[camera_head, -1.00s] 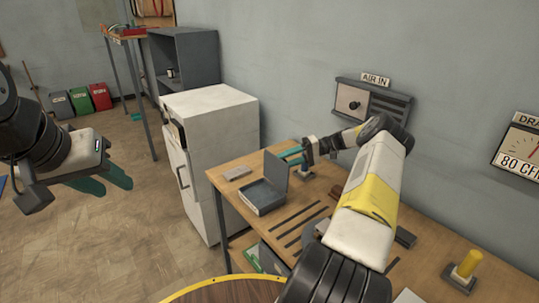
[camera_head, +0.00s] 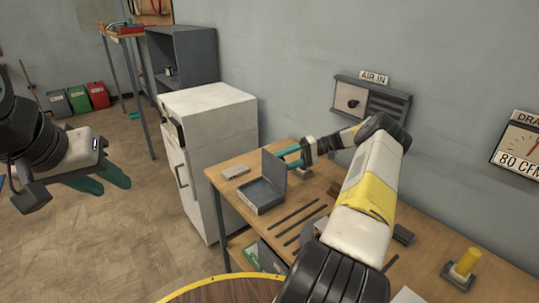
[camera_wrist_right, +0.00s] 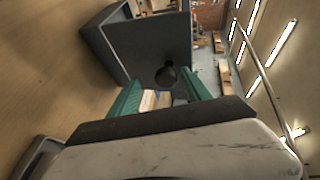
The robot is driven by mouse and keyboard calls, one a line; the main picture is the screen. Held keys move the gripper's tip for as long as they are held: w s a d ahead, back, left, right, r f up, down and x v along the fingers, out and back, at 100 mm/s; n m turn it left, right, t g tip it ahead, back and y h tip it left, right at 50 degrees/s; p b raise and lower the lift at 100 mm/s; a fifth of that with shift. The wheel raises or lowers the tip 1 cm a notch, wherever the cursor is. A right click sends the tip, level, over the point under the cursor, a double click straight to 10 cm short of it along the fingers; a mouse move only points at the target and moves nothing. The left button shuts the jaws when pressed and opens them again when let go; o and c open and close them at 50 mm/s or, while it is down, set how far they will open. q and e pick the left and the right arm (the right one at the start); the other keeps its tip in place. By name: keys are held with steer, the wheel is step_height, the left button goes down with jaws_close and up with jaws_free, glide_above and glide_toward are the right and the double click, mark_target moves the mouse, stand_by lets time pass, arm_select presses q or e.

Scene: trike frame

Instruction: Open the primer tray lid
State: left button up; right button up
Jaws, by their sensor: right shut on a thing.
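The grey primer tray (camera_head: 262,207) sits on the wooden bench, left of my right arm. Its lid (camera_head: 274,172) stands up, roughly upright, at the tray's right side. My right gripper (camera_head: 288,156) reaches the lid's outer face from the right. In the right wrist view the lid (camera_wrist_right: 150,45) is a dark panel with a round knob (camera_wrist_right: 167,76) between the teal fingers. The gripper is shut on this knob, though the exact contact is hard to see. My left gripper (camera_head: 108,180) is open and empty over the floor, far from the bench.
A white cabinet (camera_head: 222,120) stands beyond the bench's left end. A yellow-handled item (camera_head: 465,266) stands at the right.

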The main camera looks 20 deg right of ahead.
mark_target(272, 157)
step_height(272, 157, up, 4)
steer(key=shift+s+f, duration=0.15)
steer(key=s+a, duration=0.3)
steer(key=s, duration=0.4)
steer(key=s+a+r, duration=0.1)
steer(key=s+a, duration=0.3)
steer(key=s, duration=0.3)
steer(key=shift+r, duration=0.15)
steer(key=shift+s, duration=0.1)
